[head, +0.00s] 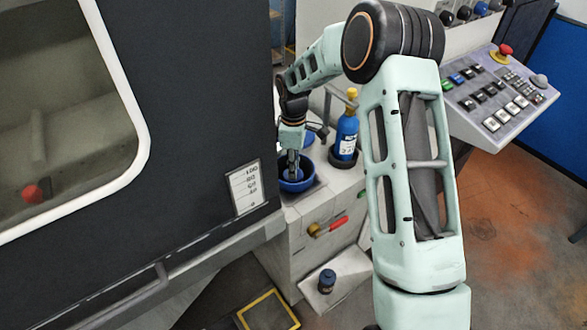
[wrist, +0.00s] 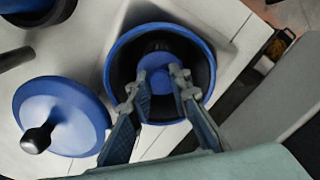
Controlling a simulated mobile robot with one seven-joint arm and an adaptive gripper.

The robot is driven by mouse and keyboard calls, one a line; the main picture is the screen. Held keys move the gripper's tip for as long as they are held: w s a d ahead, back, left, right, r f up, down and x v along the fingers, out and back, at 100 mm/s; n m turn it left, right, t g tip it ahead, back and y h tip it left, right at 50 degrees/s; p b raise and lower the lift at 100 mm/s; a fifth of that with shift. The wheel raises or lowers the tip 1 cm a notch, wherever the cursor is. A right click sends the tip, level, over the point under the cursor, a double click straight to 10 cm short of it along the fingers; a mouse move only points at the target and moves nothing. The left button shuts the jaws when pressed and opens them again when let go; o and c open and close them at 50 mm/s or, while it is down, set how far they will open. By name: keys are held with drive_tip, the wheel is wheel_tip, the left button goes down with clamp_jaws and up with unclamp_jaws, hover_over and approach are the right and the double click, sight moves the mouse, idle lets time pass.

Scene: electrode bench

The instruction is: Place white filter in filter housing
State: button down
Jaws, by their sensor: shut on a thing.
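The filter housing appears to be the open blue round container (head: 297,187) on the grey bench; its dark inside and blue rim show in the wrist view (wrist: 208,72). My gripper (head: 293,172) points down into it. In the wrist view my gripper (wrist: 157,80) has its two fingers inside the rim, shut on a round blue-topped part (wrist: 157,68). Whether this part touches the container floor I cannot tell. I see no white filter; any white body below the blue top is hidden.
A blue round lid with a dark knob (wrist: 62,115) lies left of the container. A blue bottle with a yellow cap (head: 347,135) stands behind right. The dark machine cabinet (head: 200,110) is close on the left. A small dark blue jar (head: 327,281) stands on a lower ledge.

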drive_tip(key=shift+f, duration=0.4)
drive_tip(key=shift+f, duration=0.15)
drive_tip(key=c, duration=1.8)
unclamp_jaws()
wheel_tip(320, 180, up, 12)
drive_tip(key=shift+r, duration=0.25)
